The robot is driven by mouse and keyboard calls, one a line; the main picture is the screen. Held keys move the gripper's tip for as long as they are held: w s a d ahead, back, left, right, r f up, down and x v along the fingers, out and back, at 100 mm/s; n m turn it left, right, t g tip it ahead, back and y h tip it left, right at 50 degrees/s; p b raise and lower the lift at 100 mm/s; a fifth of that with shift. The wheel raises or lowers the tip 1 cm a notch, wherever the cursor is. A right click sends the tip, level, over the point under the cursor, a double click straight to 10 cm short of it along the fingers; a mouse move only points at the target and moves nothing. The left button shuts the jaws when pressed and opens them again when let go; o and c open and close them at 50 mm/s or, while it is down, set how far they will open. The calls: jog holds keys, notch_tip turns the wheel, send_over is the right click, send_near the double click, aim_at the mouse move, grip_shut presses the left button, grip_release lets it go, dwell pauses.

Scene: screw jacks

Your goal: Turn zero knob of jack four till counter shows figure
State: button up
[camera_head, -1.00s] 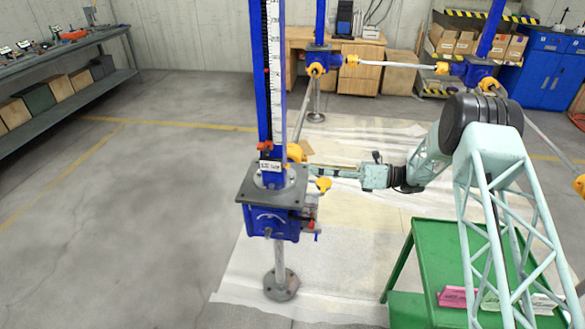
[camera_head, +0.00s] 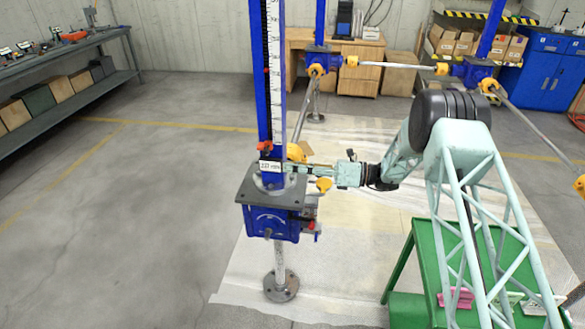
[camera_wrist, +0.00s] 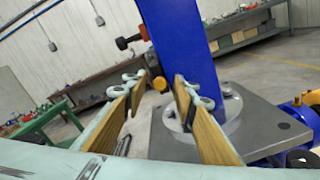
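A blue screw jack (camera_head: 270,222) stands on a post, with a grey top plate (camera_head: 250,190) and a tall blue column carrying a white scale (camera_head: 272,60). A small white plate with dark marks (camera_head: 270,165) sits low on the column; its writing is too small to read surely. My gripper (camera_head: 292,168) reaches from the right to the column, just above the top plate. In the wrist view my gripper (camera_wrist: 160,86) is open, its fingers apart before the blue column (camera_wrist: 180,45). A small yellow-orange knob (camera_wrist: 160,84) shows between the fingertips. I cannot tell whether they touch it.
A green cart (camera_head: 424,300) stands at front right. Other blue jacks with shafts (camera_head: 320,60) are behind. A shelf (camera_head: 70,60) is at far left; the left floor is clear.

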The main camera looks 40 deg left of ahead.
jog(key=c, duration=0.9)
jog(key=shift+n+b, duration=0.3)
jog(key=shift+n, duration=0.1)
jog(key=shift+n+b, duration=4.85)
jog(key=shift+n, duration=2.65)
jog(key=o, duration=0.9)
